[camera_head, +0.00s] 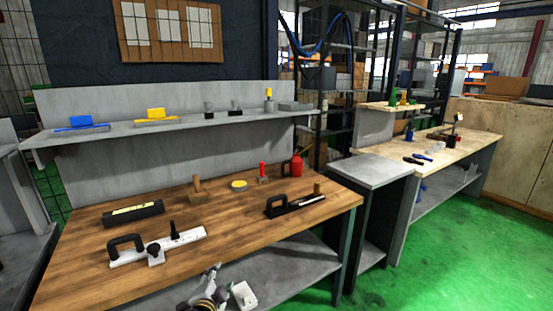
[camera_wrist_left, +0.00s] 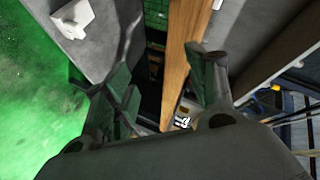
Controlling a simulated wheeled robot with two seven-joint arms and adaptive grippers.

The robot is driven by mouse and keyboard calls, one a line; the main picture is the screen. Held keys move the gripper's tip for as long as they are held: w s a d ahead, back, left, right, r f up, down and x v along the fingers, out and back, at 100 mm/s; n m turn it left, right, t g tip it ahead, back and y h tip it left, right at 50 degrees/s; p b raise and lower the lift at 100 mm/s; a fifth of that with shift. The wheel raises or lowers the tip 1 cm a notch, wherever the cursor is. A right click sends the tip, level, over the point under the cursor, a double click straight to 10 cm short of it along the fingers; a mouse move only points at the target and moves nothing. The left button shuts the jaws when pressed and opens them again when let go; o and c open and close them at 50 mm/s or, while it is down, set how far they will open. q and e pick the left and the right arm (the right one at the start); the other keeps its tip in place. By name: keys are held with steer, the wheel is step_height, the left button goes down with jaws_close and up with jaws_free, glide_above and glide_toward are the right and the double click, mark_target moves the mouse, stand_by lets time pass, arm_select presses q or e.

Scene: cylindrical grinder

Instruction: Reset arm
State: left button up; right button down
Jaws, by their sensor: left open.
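My left gripper (camera_head: 214,276) shows at the bottom of the head view, in front of the workbench's edge and over its lower shelf. In the left wrist view its two fingers stand apart, and the gripper (camera_wrist_left: 160,85) is open with nothing held between them. The brown edge of the wooden worktop (camera_wrist_left: 176,65) shows beyond the fingers. My right gripper is in neither view.
A white part (camera_head: 243,295) sits on the lower shelf. Green floor (camera_head: 450,260) lies open at right.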

arm_select(q)
steer(key=s+a+f+n+g, duration=0.1)
steer(key=s+f+n+g, duration=0.2)
steer(key=s, duration=0.6)
steer(key=s+a+f+n+g, duration=0.2)
steer(key=s+f+n+g, duration=0.15)
steer(key=s, duration=0.55)
steer(key=s+a+f+n+g, duration=0.1)
steer(key=s+f+n+g, duration=0.25)
steer(key=s, duration=0.55)
steer(key=s+f+g+p, duration=0.1)
steer(key=s+f+p, duration=0.1)
steer(key=f+p, duration=0.65)
steer(key=s+f+g+p, duration=0.15)
steer(key=f+p, duration=0.25)
steer(key=f, duration=0.9)
steer(key=s+a+f+p, duration=0.2)
steer(key=s+f+p, duration=0.2)
steer(key=s, duration=0.7)
steer(key=s+a+f+p, duration=0.2)
steer(key=s+p, duration=0.4)
steer(key=s, duration=0.4)
steer(key=shift+s+a+f, duration=0.2)
steer(key=shift+s+f, duration=0.2)
steer(key=shift+f, duration=0.5)
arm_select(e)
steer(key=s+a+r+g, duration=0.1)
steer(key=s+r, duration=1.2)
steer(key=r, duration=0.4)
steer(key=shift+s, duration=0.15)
